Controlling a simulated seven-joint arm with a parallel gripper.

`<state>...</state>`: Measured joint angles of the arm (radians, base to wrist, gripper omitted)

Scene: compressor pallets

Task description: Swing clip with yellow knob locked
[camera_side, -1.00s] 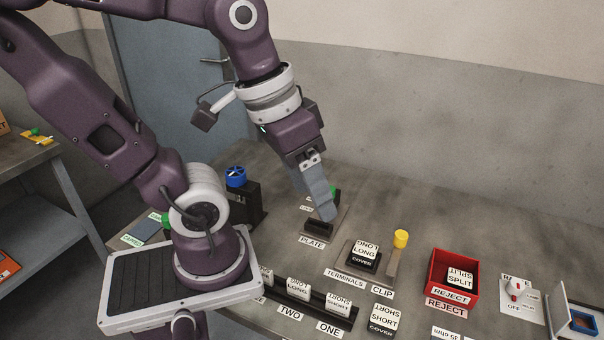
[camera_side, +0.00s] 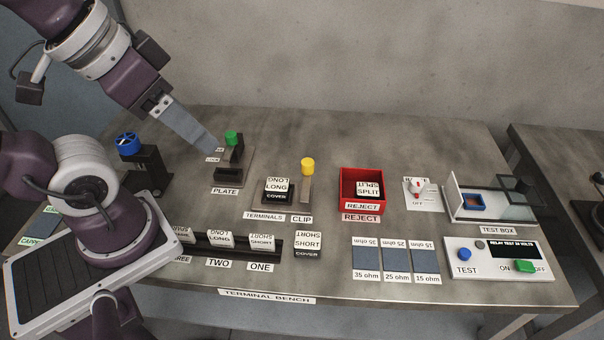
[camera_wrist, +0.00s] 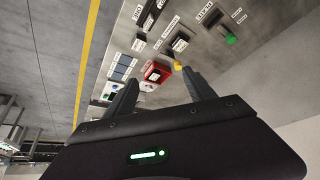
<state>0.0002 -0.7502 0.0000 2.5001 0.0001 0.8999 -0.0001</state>
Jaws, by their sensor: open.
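The clip's yellow knob (camera_side: 308,166) stands on top of an upright post (camera_side: 305,189) behind the CLIP label, at the right side of the terminals block. A LONG cover (camera_side: 277,189) sits on that block. The clip's arm is too small to make out, so I cannot tell its swing position. My gripper (camera_side: 214,149) is in the air left of the yellow knob, near the green knob (camera_side: 232,137) of the plate fixture. In the wrist view its two fingers (camera_wrist: 163,95) are spread with nothing between them, and the yellow knob (camera_wrist: 178,64) shows just beyond them.
A red reject bin (camera_side: 344,180) holding a SPLIT cover stands right of the clip. A rack (camera_side: 200,250) with covers and a SHORT cover (camera_side: 307,243) are in front. The test box (camera_side: 480,214) is at the right. The bench behind the clip is clear.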

